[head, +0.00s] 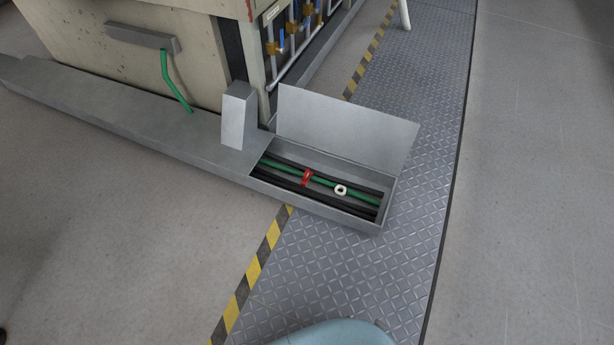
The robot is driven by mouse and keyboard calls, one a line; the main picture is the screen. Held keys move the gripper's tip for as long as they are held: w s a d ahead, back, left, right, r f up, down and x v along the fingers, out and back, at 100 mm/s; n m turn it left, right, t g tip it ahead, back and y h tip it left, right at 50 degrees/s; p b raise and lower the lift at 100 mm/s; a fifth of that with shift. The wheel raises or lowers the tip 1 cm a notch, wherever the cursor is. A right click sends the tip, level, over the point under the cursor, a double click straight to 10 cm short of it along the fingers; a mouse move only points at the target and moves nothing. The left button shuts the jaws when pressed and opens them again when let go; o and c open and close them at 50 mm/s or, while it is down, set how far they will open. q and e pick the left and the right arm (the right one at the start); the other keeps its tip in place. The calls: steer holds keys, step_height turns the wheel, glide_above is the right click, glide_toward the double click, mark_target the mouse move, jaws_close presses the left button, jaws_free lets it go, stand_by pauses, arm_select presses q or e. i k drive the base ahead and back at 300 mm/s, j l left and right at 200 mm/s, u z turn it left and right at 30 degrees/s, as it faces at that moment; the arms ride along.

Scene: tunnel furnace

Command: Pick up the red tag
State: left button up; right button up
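The red tag (307,178) is small and sits on a green cable (284,170) inside an open grey metal box (386,207) on the floor. Black cables (335,207) run beside the green one. A white ring-like piece (341,190) is on the green cable to the right of the tag. The box lid (345,125) stands raised at the back. Neither of my grippers shows in the head view.
A long grey duct (130,105) runs from the box to the left along a beige machine (150,60). A grey block (239,115) stands at the box's left end. Pipes with blue handles (281,41) are behind. Tread plate floor (330,275) in front is clear.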

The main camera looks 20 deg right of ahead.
mark_target(306, 175)
steer(key=z, duration=0.35)
steer(key=i+j+z, duration=0.25)
steer(key=z, duration=0.25)
steer(key=i+j+z, duration=0.25)
steer(key=j+z, duration=0.2)
steer(key=i+j, duration=0.15)
steer(key=j, duration=0.2)
steer(key=i+j+z, duration=0.15)
steer(key=j, duration=0.25)
steer(key=i+j, duration=0.15)
steer(key=j, duration=0.25)
steer(key=i+j+z, duration=0.1)
steer(key=j, duration=0.25)
